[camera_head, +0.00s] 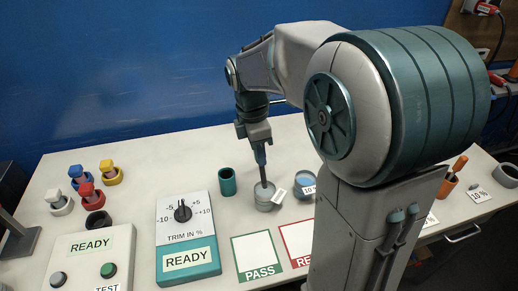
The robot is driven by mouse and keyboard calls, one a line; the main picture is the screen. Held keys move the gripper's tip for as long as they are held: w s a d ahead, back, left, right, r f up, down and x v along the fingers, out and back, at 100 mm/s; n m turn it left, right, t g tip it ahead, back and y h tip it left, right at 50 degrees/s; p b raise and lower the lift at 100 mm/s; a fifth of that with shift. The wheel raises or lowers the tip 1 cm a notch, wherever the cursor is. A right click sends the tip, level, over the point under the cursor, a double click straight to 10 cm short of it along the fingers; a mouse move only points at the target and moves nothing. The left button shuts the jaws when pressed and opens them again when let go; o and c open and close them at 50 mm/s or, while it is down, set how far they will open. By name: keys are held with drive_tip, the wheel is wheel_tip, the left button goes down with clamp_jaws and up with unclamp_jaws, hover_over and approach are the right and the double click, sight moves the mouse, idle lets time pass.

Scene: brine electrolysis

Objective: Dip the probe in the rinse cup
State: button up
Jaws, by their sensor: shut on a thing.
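My gripper (259,143) points down near the middle of the table, shut on a dark, slim probe (262,172). The probe is upright, and its lower end is at the mouth of a grey cup (264,206) with a white tag. Its tip looks to be inside that cup, though the depth cannot be told. An empty-looking green cup (228,188) stands to the left. No readable label shows which cup is the rinse cup.
A trim dial box (187,240) and a panel reading READY (90,262) stand at front left. Several coloured plugs in rings (88,194) are farther left. PASS (259,258) and red-framed (297,240) mats lie in front. My arm hides much of the right side.

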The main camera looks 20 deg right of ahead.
drive_tip(key=shift+d+f+b, duration=0.15)
drive_tip(key=shift+f+b, duration=2.05)
drive_tip(key=shift+f, duration=1.35)
idle(0.8)
wheel_tip(320, 180, up, 11)
drive_tip(key=p, duration=0.9)
drive_tip(key=shift+r, duration=0.1)
